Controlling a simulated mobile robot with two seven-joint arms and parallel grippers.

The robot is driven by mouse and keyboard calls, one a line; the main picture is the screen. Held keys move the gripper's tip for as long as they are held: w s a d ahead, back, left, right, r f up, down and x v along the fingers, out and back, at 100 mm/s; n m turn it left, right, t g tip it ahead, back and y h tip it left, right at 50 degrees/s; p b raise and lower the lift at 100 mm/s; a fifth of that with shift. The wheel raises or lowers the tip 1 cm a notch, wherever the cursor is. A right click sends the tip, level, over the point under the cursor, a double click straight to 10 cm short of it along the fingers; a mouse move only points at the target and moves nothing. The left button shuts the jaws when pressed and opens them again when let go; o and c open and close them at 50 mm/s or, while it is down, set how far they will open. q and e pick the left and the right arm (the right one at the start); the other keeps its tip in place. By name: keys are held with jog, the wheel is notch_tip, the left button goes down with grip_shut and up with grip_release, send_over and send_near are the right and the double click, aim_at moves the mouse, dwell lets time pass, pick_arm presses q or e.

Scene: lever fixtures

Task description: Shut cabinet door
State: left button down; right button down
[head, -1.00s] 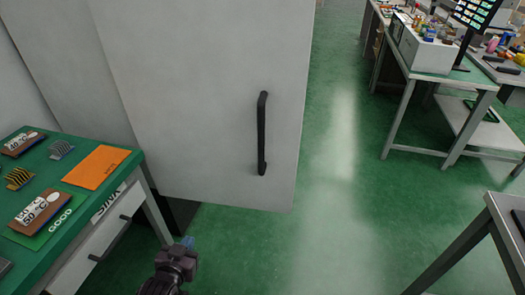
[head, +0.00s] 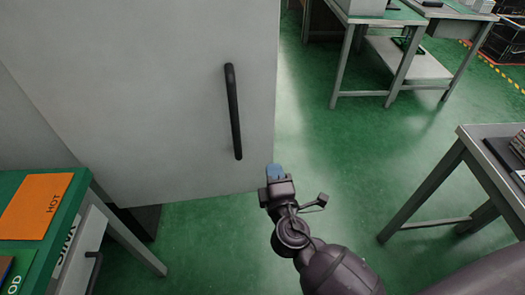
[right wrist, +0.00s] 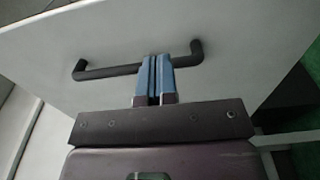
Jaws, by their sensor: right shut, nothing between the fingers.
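The cabinet door (head: 150,90) is a large pale grey panel standing open, with a black bar handle (head: 233,112) near its right edge. My right gripper (head: 275,172) is shut and empty, with blue fingertips, at the door's lower right corner in the head view. In the right wrist view, the shut fingertips (right wrist: 154,70) overlap the black handle (right wrist: 110,71) against the door face (right wrist: 230,60). Whether they touch the door or handle cannot be told. My left gripper is not in view.
A green-topped workbench (head: 70,185) with an orange HOT sheet (head: 38,205) and a drawer stands close at lower left. A grey table (head: 480,150) stands at right and another bench (head: 385,15) at the back. The green floor (head: 330,150) between is clear.

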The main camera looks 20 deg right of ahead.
aim_at(264, 129)
jog(key=w, duration=0.4)
jog(key=w+d, duration=0.1)
jog(key=w, duration=0.3)
jog(key=w+d, duration=0.1)
jog(key=w, duration=0.3)
jog(key=shift+w+d+b, duration=0.2)
jog(key=shift+w+b, duration=0.15)
jog(key=shift+w, duration=0.15)
jog(key=shift+d, duration=0.1)
